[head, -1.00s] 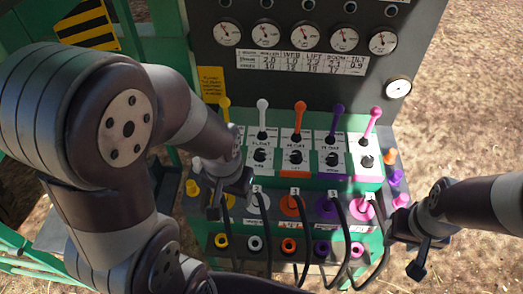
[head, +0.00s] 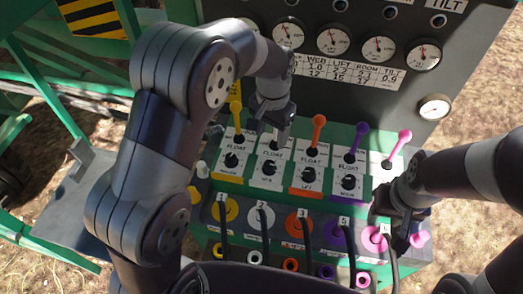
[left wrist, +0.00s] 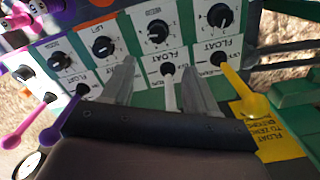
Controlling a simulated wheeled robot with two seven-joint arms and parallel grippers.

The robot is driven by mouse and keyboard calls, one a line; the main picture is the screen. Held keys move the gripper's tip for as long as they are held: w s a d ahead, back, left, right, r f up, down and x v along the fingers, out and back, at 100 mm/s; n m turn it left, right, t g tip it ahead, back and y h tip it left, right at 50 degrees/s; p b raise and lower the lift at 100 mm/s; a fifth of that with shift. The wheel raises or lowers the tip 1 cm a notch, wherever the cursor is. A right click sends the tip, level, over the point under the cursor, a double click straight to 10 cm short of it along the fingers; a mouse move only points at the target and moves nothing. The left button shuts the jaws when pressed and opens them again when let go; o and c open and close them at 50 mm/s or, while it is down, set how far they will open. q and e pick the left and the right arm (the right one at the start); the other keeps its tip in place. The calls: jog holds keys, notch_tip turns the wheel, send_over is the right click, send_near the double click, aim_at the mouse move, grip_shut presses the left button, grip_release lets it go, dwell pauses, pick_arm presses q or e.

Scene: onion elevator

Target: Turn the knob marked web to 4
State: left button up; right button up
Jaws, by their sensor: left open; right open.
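The web knob (head: 269,167) is a small black dial on a white plate, in the column with the white lever and white ring. It also shows in the left wrist view (left wrist: 158,32), where the dial markings are upside down and too small to read. My left gripper (head: 272,128) is above the knob, over the white lever. In the left wrist view its fingers (left wrist: 158,80) are open, apart from the knob, with the white lever (left wrist: 168,85) between them; contact cannot be told. My right gripper (head: 397,215) is open, low at the pink column.
Neighbouring knobs are the yellow-column knob (head: 231,160), the lift knob (head: 308,174) and the purple-column knob (head: 348,182). Yellow (head: 236,118), orange (head: 318,130), purple (head: 357,140) and pink (head: 397,150) levers stand above them. Black hoses hang below. Gauges (head: 333,39) are above.

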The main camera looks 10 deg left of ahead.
aim_at(270, 164)
pick_arm(q)
jog(key=s+f, duration=0.2)
jog(key=shift+s+a+f+p, duration=0.15)
jog(key=shift+s+f+p, duration=0.2)
jog(key=shift+f, duration=0.05)
jog(key=f, duration=0.2)
jog(key=w+f, duration=0.1)
jog(key=f, duration=0.2)
jog(key=f+p, duration=0.1)
jog(key=f, duration=0.2)
jog(key=shift+w+d, duration=0.2)
jog(key=shift+w, duration=0.2)
jog(key=shift+s+f, duration=0.15)
jog(key=shift+f, duration=0.05)
jog(key=shift+s, duration=0.3)
jog(key=shift+w+f, duration=0.1)
jog(key=shift+w, duration=0.1)
jog(key=c, duration=1.1)
pick_arm(e)
jog(key=shift+s+d+r, duration=0.1)
jog(key=shift+s+r, duration=0.25)
jog(key=shift+r, duration=0.25)
jog(key=shift+s+r, duration=0.3)
jog(key=shift+r, duration=0.3)
